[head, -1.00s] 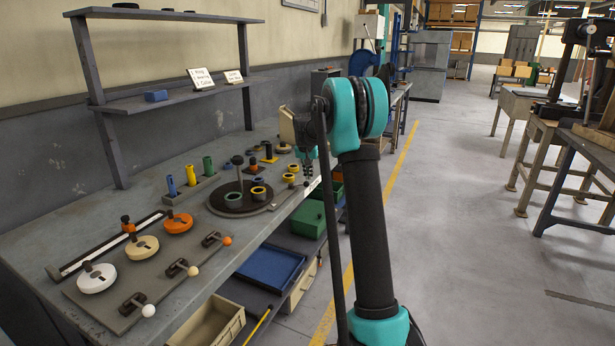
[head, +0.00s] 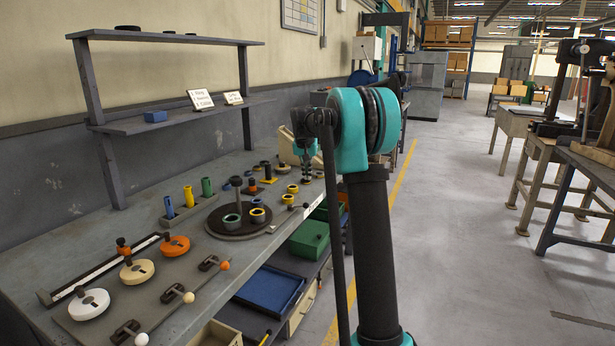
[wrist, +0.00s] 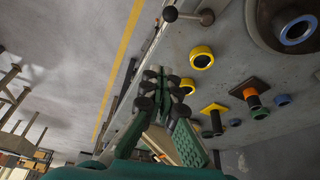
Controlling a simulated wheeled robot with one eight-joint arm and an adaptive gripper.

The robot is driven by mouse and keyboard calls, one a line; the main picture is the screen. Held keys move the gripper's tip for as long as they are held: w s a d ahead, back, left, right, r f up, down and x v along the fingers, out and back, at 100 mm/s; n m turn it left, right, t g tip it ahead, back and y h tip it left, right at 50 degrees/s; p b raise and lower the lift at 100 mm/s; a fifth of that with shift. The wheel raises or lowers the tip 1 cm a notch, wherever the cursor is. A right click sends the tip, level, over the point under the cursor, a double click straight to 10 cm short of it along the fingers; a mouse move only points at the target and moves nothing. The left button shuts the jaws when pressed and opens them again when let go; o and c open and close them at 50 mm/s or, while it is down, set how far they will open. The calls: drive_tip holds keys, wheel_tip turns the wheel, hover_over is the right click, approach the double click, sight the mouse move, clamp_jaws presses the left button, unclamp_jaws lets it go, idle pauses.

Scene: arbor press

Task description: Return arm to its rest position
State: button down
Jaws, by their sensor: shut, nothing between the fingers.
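My gripper (head: 307,172) shows in the head view over the right edge of the workbench, its fingers pointing down. In the wrist view my gripper (wrist: 160,88) has its fingers close together, with nothing seen between them. My arm stands upright in the middle of the head view and folds over at a teal joint. A yellow ring (wrist: 202,57) lies on the bench beside the fingers in the wrist view, apart from them.
The workbench (head: 130,212) holds a round dark turntable (head: 222,222) with rings, colored posts, and a plate with white, cream and orange discs. A shelf (head: 185,117) stands behind. Green bin (head: 310,240) and blue tray (head: 268,288) sit below.

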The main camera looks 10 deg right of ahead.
drive_tip(key=s+f+n, duration=0.1)
drive_tip(key=s+f, duration=0.5)
drive_tip(key=s, duration=1)
drive_tip(key=s+a+f+n+y, duration=0.1)
drive_tip(key=s+f, duration=0.6)
drive_tip(key=s, duration=0.9)
drive_tip(key=s+f+n, duration=0.2)
drive_tip(key=s+f, duration=0.5)
drive_tip(key=s, duration=0.9)
drive_tip(key=shift+a+f, duration=0.2)
drive_tip(key=shift+a, duration=0.15)
